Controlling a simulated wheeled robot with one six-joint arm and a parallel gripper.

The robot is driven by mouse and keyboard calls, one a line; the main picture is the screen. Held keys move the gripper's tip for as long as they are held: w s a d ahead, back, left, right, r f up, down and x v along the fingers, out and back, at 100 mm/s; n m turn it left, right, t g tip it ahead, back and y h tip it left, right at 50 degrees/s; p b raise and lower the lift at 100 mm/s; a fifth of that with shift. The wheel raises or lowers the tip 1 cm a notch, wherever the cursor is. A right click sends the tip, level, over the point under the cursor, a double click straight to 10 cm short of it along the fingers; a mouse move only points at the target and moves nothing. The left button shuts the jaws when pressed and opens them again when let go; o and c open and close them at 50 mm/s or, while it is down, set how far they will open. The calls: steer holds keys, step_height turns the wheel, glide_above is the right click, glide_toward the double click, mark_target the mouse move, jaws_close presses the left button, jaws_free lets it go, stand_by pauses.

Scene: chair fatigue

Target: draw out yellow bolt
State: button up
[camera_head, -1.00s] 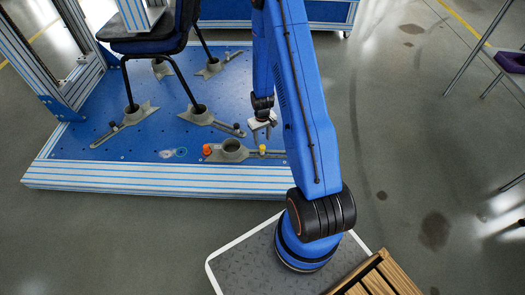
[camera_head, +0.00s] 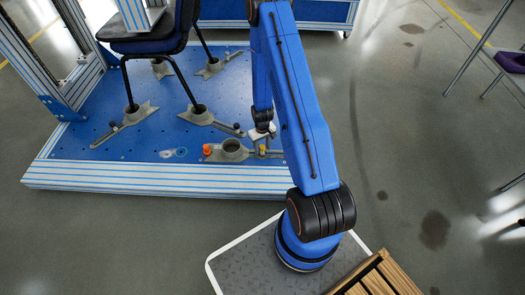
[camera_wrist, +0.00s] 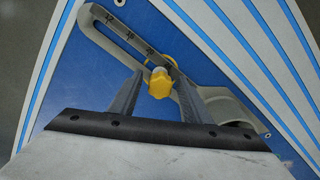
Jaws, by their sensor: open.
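The yellow bolt (camera_wrist: 160,83) sits in the slot of a grey slotted clamp (camera_wrist: 108,28), and its yellow knob faces the wrist camera. In the head view the bolt (camera_head: 262,149) is small and partly hidden by my gripper. My gripper (camera_wrist: 155,92) is open, with one finger on each side of the knob. Gaps show between the fingers and the knob, so I see no grip on it. In the head view my gripper (camera_head: 262,140) is low over the slotted end of the clamp, close to the blue plate (camera_head: 110,165).
An orange knob (camera_head: 207,149) and a round cup (camera_head: 233,146) are on the same clamp. Several similar clamps hold the legs of a dark chair (camera_head: 150,45) behind.

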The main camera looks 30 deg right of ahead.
steer(key=c, duration=0.9)
steer(key=shift+r, duration=0.55)
steer(key=shift+r, duration=0.4)
steer(key=shift+r, duration=0.3)
steer(key=shift+r, duration=0.4)
steer(key=shift+r, duration=0.7)
steer(key=shift+r, duration=0.25)
